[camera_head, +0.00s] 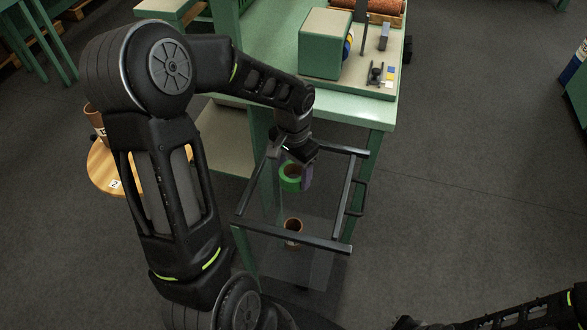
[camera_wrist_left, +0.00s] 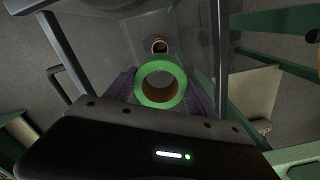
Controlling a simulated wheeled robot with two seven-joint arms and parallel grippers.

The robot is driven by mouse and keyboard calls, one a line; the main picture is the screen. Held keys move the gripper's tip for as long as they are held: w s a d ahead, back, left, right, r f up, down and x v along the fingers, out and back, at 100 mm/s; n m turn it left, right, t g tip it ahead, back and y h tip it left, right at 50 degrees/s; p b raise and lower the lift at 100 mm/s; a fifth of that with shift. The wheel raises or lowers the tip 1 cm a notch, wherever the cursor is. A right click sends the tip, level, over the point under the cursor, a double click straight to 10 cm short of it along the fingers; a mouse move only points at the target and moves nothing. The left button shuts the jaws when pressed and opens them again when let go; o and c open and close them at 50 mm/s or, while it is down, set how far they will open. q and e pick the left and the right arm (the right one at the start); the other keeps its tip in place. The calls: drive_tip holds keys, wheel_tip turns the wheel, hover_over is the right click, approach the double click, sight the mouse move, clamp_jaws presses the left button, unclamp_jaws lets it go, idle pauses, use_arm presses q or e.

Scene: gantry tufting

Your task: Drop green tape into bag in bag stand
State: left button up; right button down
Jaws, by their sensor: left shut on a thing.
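The green tape (camera_head: 290,178) is a roll with a brown core. My left gripper (camera_head: 297,172) is shut on it and holds it over the opening of the bag stand (camera_head: 301,236), a dark rectangular frame. In the left wrist view the green tape (camera_wrist_left: 160,82) sits between the fingers of my left gripper (camera_wrist_left: 160,95). A clear bag (camera_head: 300,262) hangs inside the frame. A brown roll (camera_head: 293,228) shows low inside the bag, and also beyond the tape in the left wrist view (camera_wrist_left: 160,46). Another dark arm reaches in at bottom right, its gripper out of view.
A green workbench (camera_head: 380,113) with a green box-shaped machine (camera_head: 325,45) and small items stands behind the stand. A round wooden stool (camera_head: 103,172) with a brown roll (camera_head: 94,121) is at left, partly behind my arm.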

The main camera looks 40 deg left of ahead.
sight(294, 171)
use_arm(q)
drive_tip(key=shift+f, duration=0.15)
drive_tip(key=o, duration=1.5)
wheel_tip(294, 171, up, 8)
drive_tip(key=shift+f, duration=0.1)
